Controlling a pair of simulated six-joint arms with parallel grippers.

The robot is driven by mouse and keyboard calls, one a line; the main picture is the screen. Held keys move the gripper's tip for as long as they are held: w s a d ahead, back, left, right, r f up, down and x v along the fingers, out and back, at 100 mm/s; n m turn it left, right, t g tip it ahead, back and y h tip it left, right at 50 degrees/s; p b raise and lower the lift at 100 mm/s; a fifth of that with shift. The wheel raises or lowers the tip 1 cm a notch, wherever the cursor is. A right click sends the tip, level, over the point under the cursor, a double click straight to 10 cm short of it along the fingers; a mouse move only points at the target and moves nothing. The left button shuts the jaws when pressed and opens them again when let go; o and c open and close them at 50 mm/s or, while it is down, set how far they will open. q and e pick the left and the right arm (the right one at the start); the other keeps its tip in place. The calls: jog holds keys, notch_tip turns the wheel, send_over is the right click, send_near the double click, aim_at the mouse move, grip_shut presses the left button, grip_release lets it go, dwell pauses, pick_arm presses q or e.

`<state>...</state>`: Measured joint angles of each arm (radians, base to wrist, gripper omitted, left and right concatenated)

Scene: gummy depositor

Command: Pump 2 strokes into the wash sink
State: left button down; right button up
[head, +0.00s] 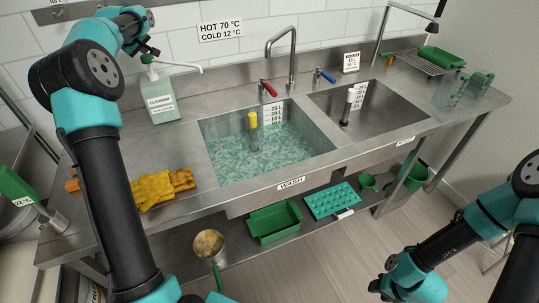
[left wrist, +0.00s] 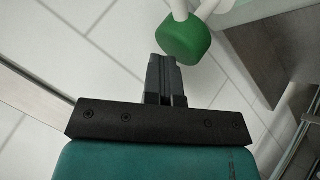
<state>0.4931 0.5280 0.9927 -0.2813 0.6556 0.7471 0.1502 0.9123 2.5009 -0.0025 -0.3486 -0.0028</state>
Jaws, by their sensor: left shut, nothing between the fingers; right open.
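My left gripper (head: 146,50) is shut and empty at the pump top, partly hidden by my arm. In the left wrist view the shut fingers (left wrist: 166,75) lie beside the green pump part (left wrist: 183,38); I cannot tell whether they touch. My right gripper (head: 377,287) is open, low at the right, away from the counter.
A yellow cloth or glove (head: 160,187) lies on the counter's front left. A second, empty-looking sink (head: 400,118) is to the right. A faucet (head: 292,50) with red and blue levers stands behind. Green trays and a pot are on the lower shelf.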

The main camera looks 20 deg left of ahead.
aim_at(145, 56)
pick_arm(q)
jog(key=shift+f, duration=0.55)
dwell(0.4)
jog(key=shift+r, duration=3.5)
dwell(0.4)
